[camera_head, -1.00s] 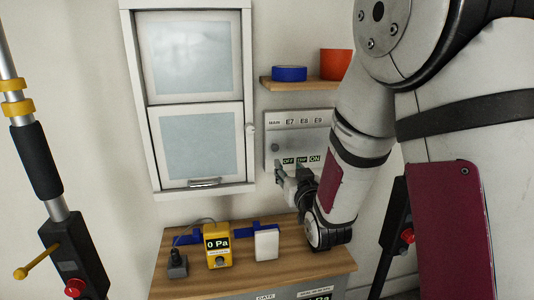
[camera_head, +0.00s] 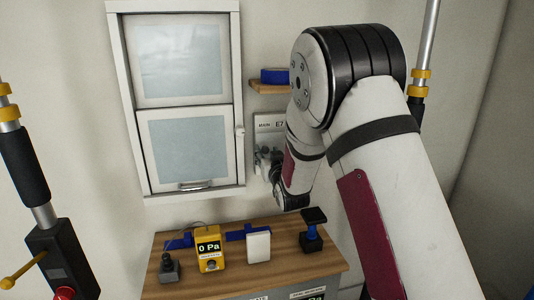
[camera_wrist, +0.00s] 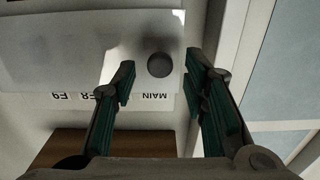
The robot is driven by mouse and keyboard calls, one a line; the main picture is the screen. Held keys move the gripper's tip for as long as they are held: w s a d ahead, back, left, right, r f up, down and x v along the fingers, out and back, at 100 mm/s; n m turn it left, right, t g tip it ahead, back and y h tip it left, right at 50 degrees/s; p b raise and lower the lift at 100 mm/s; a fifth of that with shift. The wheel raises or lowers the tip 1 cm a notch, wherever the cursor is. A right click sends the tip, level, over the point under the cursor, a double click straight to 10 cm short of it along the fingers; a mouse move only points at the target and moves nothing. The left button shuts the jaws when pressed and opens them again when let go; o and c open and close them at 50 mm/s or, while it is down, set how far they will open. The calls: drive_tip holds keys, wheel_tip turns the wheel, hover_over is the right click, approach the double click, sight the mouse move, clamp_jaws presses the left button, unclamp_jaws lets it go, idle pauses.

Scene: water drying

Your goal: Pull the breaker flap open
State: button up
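The grey breaker panel (camera_head: 267,123) hangs on the wall right of the white window, mostly hidden behind my arm in the head view. In the wrist view its pale flap (camera_wrist: 70,72) appears upside down, with the labels MAIN, E9 and others partly covered. A dark round knob (camera_wrist: 159,65) sits on it near MAIN. My gripper (camera_wrist: 160,75) is open, one finger on each side of the knob in that view, with visible gaps. I cannot tell how deep the fingertips are relative to the knob.
A wooden bench (camera_head: 283,263) stands below with a yellow pressure gauge (camera_head: 209,248), a white block (camera_head: 258,247) and a dark-topped blue item (camera_head: 312,238). A shelf (camera_head: 268,88) with a blue round object (camera_head: 274,76) is above the panel. The window frame (camera_head: 237,150) is close on the left.

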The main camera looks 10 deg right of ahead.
drive_tip(key=shift+w, duration=0.45)
drive_tip(key=shift+c, duration=0.2)
clamp_jaws()
drive_tip(key=shift+s, duration=0.15)
